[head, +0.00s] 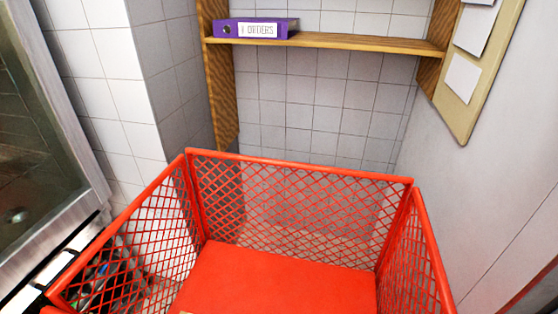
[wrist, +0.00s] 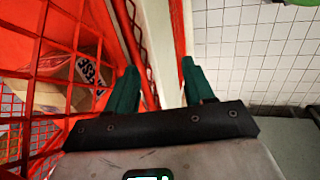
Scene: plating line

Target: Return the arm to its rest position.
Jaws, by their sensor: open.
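My gripper (wrist: 159,68) shows in the wrist view, its two dark green fingers spread apart with nothing held between them. It is beside the red mesh wall of the basket, which fills the left of that view. A red bar of the basket (wrist: 135,50) runs close by the left finger; I cannot tell whether they touch. My arm and gripper do not show in the head view.
A brown paper bag (wrist: 50,92) with dark lettering lies behind the mesh in the wrist view. A wooden shelf (head: 370,44) holds a purple binder (head: 230,28). A glass-fronted unit (head: 35,130) stands left. A clipboard-like board (head: 480,75) hangs on the right wall.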

